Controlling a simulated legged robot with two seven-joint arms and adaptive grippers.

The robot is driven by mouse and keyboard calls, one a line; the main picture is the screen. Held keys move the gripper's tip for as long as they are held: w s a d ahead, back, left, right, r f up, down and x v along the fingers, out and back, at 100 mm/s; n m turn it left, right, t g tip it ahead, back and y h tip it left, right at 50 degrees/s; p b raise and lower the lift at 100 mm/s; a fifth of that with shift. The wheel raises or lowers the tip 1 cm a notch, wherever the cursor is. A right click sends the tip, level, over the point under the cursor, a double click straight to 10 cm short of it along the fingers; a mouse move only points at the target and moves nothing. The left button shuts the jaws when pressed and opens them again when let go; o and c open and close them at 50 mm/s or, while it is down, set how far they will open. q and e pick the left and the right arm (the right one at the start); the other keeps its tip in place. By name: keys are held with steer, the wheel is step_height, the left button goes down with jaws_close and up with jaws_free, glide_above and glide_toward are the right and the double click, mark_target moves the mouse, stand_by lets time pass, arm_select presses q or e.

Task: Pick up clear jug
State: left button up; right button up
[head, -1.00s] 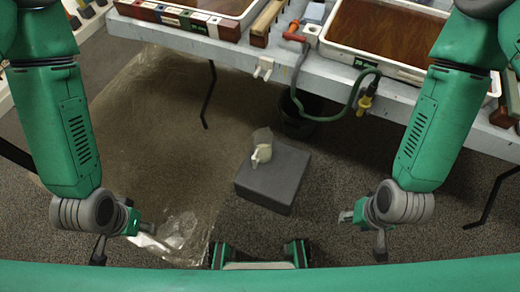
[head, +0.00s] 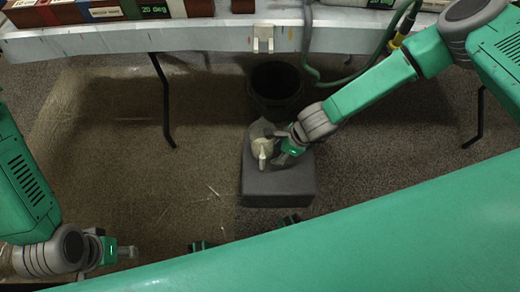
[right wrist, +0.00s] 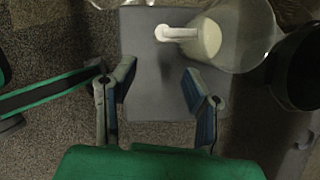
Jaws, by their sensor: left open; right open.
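The clear jug (head: 262,148) stands upright on a grey block (head: 278,187) and holds something whitish. My left gripper (head: 112,256) is open and empty, low over the floor at the left.
A black bucket (head: 276,80) stands on the floor just behind the block. A table edge (head: 130,42) with a clip and a hanging green hose (head: 352,78) runs across the back. A clear sheet (head: 140,160) covers the floor to the left.

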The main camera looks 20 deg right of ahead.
mark_target(263, 163)
steer(key=b+x, duration=0.5)
steer(key=x, duration=0.6)
steer(key=shift+w+a+r, duration=0.1)
steer(key=shift+a+r, duration=0.15)
steer(key=shift+a, duration=0.1)
steer(key=shift+c, duration=0.4)
jaws_close()
arm_select(q)
steer(key=f, duration=0.5)
steer(key=shift+a+f, duration=0.25)
steer(key=shift+f, duration=0.1)
